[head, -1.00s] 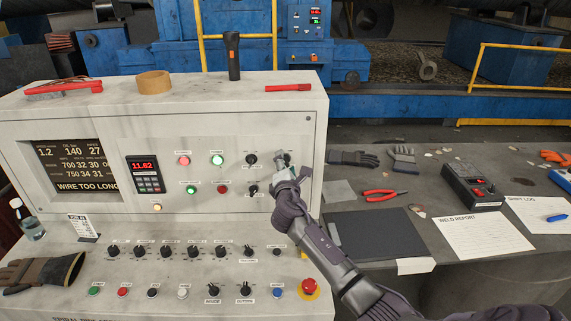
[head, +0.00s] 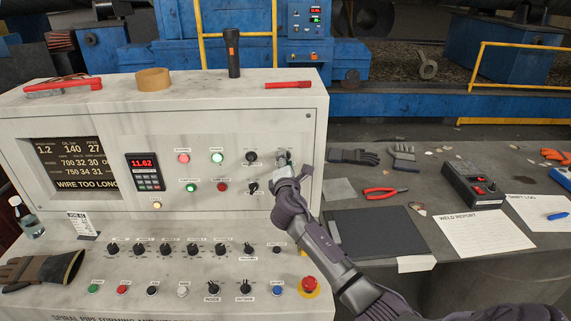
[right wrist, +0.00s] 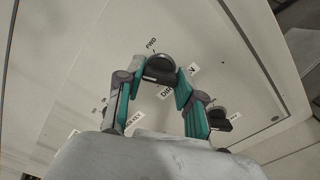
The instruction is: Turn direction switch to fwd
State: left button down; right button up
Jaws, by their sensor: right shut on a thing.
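The direction switch is a dark round knob (right wrist: 160,66) with a bar handle, on the pale console panel. In the right wrist view a "FWD" label (right wrist: 151,45) sits just above it and a partly covered "DIR…" label lies below. My right gripper (right wrist: 162,77) is shut on the knob, with one teal-padded finger on each side. In the head view my right gripper (head: 284,160) is at the upper right of the panel and hides most of the switch. I cannot tell exactly where the handle points. My left gripper is not in view.
Two similar knobs (head: 251,157) (head: 253,188) sit close left of the gripper. A red emergency button (head: 309,285) stands on the lower desk below my arm. A side table (head: 360,205) at right holds pliers, gloves, a control box and papers.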

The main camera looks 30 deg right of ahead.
jog(key=m+b, duration=0.7)
jog(key=m, duration=0.3)
jog(key=shift+f+m, duration=0.15)
jog(key=shift+m, duration=0.55)
jog(key=o, duration=1.2)
jog(key=shift+c, duration=0.2)
jog(key=v, duration=1.2)
